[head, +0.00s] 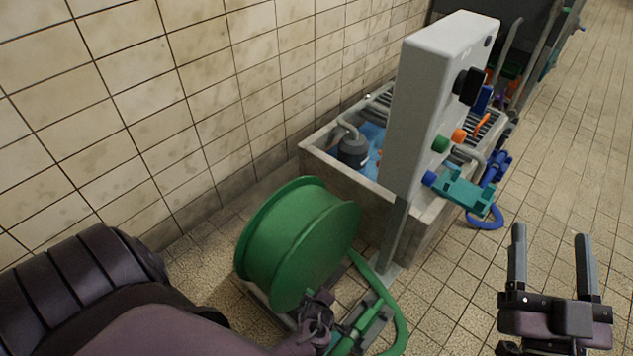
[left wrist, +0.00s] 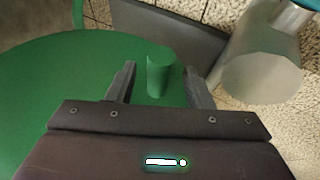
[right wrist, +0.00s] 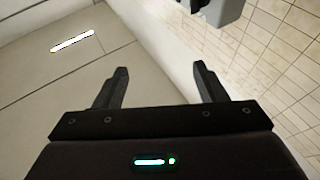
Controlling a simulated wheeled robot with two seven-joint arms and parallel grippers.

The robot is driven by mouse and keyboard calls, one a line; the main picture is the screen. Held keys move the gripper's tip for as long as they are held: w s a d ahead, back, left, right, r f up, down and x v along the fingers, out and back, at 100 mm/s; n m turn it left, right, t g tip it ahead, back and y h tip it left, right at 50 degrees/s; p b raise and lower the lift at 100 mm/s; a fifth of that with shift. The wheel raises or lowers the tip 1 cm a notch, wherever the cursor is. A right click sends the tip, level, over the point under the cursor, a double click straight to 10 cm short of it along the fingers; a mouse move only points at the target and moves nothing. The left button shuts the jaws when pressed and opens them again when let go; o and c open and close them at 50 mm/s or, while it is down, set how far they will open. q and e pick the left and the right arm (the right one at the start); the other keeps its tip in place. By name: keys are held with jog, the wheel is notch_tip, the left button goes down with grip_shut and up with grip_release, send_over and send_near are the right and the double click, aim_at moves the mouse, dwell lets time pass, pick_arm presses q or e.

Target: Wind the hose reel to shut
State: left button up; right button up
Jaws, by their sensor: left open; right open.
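The green hose reel (head: 300,240) stands on the floor beside the wall, with a green hose (head: 398,318) curving from its right side. In the left wrist view the reel's round green face (left wrist: 50,90) fills the left. A short green crank knob (left wrist: 160,75) stands out from that face. My left gripper (left wrist: 158,85) is open, with its fingers on either side of the knob; I cannot tell whether they touch it. In the head view my left arm hides most of that hand, low beside the reel. My right gripper (head: 553,250) is open and empty over the tiled floor.
A grey control panel (head: 435,100) with coloured knobs stands behind the reel on a post. Behind it is a concrete trough (head: 350,175) with a pump (head: 353,150). A teal valve part (head: 465,190) juts out right. Tiled floor at right is clear.

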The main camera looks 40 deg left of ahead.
notch_tip(320, 180, down, 14)
jog(key=s+g+h+p, duration=0.1)
jog(key=g+h+p, duration=0.15)
jog(key=g, duration=0.45)
pick_arm(q)
jog(key=p+v, duration=0.1)
jog(key=v, duration=0.6)
jog(key=shift+r, duration=0.3)
pick_arm(e)
jog(key=s+d+f+g+h, duration=0.1)
jog(key=s+f+g+h, duration=0.1)
jog(key=s+f+g, duration=0.5)
jog(key=shift+s+d+f, duration=0.15)
jog(key=shift+s+f, duration=0.95)
jog(key=shift+f, duration=1.4)
pick_arm(q)
jog(key=shift+s+d, duration=0.1)
jog(key=shift+d, duration=0.05)
pick_arm(e)
jog(key=shift+h, duration=0.25)
